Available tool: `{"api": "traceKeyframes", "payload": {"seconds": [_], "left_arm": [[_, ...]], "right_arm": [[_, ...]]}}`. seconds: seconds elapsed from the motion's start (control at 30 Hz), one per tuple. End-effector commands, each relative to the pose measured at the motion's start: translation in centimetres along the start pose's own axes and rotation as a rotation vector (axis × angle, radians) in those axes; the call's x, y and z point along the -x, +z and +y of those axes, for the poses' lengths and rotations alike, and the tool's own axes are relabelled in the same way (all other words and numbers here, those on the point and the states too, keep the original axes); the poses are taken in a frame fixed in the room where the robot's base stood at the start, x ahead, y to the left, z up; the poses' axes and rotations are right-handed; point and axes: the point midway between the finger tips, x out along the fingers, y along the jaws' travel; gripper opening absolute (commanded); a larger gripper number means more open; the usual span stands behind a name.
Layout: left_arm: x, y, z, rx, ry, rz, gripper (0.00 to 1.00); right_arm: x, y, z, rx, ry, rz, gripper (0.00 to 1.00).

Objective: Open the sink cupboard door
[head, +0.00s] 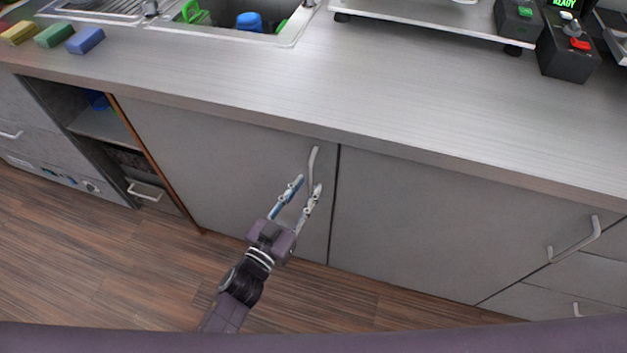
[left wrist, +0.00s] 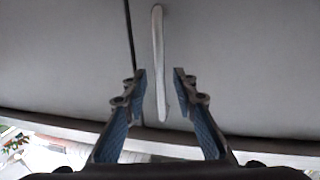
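The sink cupboard door (head: 230,165) is a grey panel below the sink and appears closed, with a narrow dark seam along its right edge. Its handle (head: 313,165) is a vertical silver bar near that edge. My left gripper (head: 309,183) is open in front of the door, at the lower part of the handle in the head view. In the left wrist view the handle (left wrist: 158,60) stands between the two open fingers (left wrist: 159,74), with a gap on each side. I cannot tell how near the fingertips are in depth. My right gripper is not in view.
A second grey door (head: 430,220) with its own handle (head: 575,240) is to the right. An open shelf niche (head: 100,125) is to the left. The countertop (head: 350,85) overhangs above, with the sink (head: 285,38) and sponges (head: 85,40). The wooden floor in front is clear.

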Motion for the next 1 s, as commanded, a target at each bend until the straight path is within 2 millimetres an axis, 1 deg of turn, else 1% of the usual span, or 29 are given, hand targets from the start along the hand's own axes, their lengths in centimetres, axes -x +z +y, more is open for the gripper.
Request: {"api": "traceKeyframes", "payload": {"seconds": [0.03,0.2,0.33,0.53,0.57,0.77,0.8,1.0], "left_arm": [[-0.8,-0.1,0.0,0.000,0.000,0.002,0.26],[-2.5,0.0,0.0,0.000,0.000,0.000,0.26],[-2.8,0.1,0.0,0.000,0.000,-0.001,0.26],[-2.9,0.1,0.0,0.000,0.000,-0.002,0.26],[-2.9,0.1,0.0,0.000,0.000,-0.002,0.24],[-2.8,0.1,0.0,0.000,-0.001,-0.002,0.02],[-2.8,0.1,0.0,0.000,-0.001,-0.002,0.00],[-2.8,0.1,0.0,-0.001,-0.001,-0.002,0.00]], "right_arm": [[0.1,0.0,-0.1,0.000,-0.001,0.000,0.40],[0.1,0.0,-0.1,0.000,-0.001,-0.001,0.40],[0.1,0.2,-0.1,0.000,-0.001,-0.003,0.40],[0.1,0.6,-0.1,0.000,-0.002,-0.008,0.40],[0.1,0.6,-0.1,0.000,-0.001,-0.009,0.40],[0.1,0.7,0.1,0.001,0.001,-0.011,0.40],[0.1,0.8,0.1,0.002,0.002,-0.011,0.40],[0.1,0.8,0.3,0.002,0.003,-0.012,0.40]]}}
